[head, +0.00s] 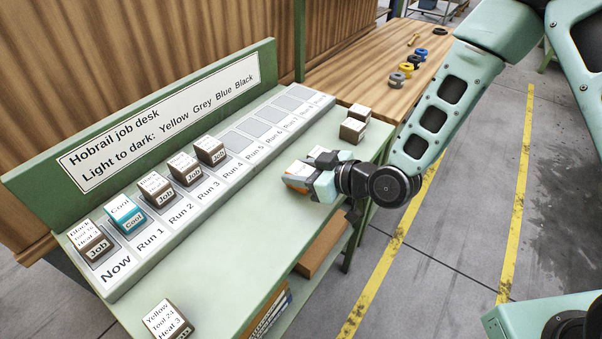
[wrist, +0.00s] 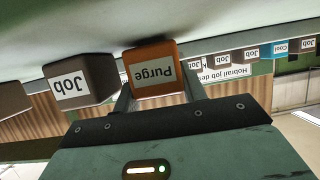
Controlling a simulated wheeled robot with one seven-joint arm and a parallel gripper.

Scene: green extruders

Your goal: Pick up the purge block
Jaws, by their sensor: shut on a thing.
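The purge block (head: 297,177) is orange with a white label, at the right part of the green desk. In the wrist view, which is upside down, the purge block (wrist: 153,70) shows its "Purge" label between the fingers. My gripper (head: 315,178) is shut on it, coming from the right, with a finger on either side. The block is at or very close to the desk top; I cannot tell whether it touches. My gripper (wrist: 158,92) partly hides the block's sides.
A brown Job block (wrist: 80,82) stands close beside it. Two brown blocks (head: 353,130) stand near the desk's right end. The slotted rack (head: 235,150) holds several brown Job blocks and a teal Cool block (head: 126,214). Another brown block (head: 168,320) stands at front.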

